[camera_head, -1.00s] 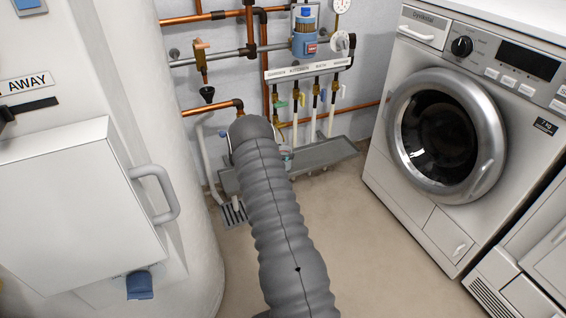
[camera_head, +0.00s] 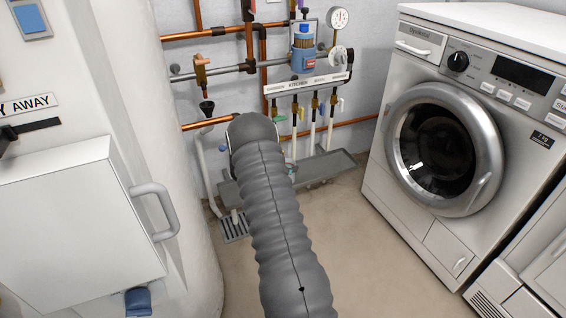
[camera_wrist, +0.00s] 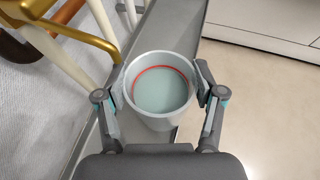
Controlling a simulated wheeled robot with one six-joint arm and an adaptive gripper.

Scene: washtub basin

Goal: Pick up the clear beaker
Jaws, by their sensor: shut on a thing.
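The clear beaker (camera_wrist: 160,92) is in the middle of the wrist view, seen from above into its open mouth. It looks pale grey-green with a red ring inside. My gripper (camera_wrist: 162,80) is shut on it, with one finger against each side. The beaker is over the edge of the grey tray (camera_wrist: 166,32). How far above the tray it is I cannot tell.
The tray (camera_head: 325,168) runs along the wall under copper pipes and labelled taps (camera_head: 315,100). A floor drain (camera_head: 235,227) lies to its left. A washing machine (camera_head: 440,150) stands right, a white cabinet (camera_head: 75,215) left. Floor between is clear.

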